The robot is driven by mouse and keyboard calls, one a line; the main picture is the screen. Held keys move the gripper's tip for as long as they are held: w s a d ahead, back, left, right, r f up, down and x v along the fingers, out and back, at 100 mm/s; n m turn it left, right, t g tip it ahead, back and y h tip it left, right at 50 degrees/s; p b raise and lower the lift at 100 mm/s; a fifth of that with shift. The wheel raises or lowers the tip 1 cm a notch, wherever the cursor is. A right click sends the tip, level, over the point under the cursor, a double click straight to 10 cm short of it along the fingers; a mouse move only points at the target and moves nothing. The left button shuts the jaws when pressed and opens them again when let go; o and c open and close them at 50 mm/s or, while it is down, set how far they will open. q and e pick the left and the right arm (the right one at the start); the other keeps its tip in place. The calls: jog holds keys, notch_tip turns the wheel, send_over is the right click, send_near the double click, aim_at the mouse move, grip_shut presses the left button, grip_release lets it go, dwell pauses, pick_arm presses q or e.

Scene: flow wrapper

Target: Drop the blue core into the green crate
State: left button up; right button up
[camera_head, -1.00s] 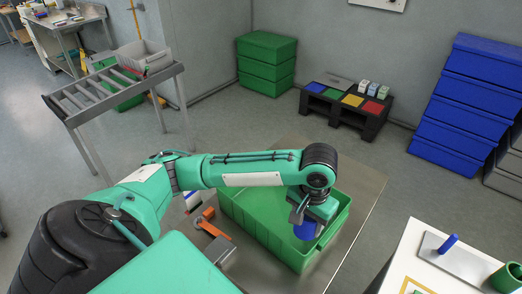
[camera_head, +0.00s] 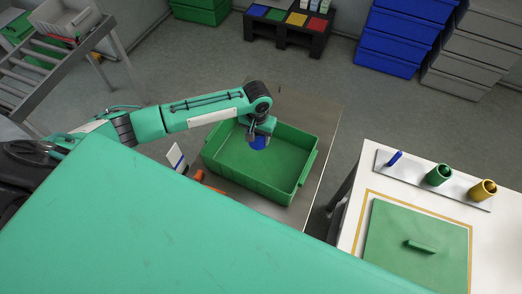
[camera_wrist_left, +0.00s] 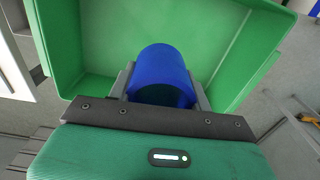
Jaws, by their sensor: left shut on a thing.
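The blue core (camera_head: 259,143) is a short blue cylinder, held by my left gripper (camera_head: 257,134) over the green crate (camera_head: 296,183). In the left wrist view the blue core (camera_wrist_left: 163,72) sits between the two grey fingers of the left gripper (camera_wrist_left: 163,88), which is shut on it. The open green crate (camera_wrist_left: 100,47) lies behind and below the core in that view, its inside empty where I can see it. How far the core is above the crate floor I cannot tell. My right gripper is not in view.
The crate stands on a metal table (camera_head: 318,120), with an orange part (camera_head: 199,176) beside it. At right a white table (camera_head: 360,170) holds a plate with a blue peg (camera_head: 395,158), a green core (camera_head: 438,175) and a yellow core (camera_head: 483,190). Blue crates (camera_head: 400,40) stand behind.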

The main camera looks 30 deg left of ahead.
pick_arm(q)
notch_tip(320, 180, down, 7)
jog(key=a+b, duration=0.1)
jog(key=b, duration=0.5)
jog(key=shift+r, duration=0.2)
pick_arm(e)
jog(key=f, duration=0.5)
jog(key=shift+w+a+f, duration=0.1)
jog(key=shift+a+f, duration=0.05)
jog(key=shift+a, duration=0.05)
pick_arm(q)
jog(key=shift+w, duration=0.1)
jog(key=o, duration=1)
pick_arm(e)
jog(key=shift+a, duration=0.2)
pick_arm(q)
jog(key=shift+r, duration=0.15)
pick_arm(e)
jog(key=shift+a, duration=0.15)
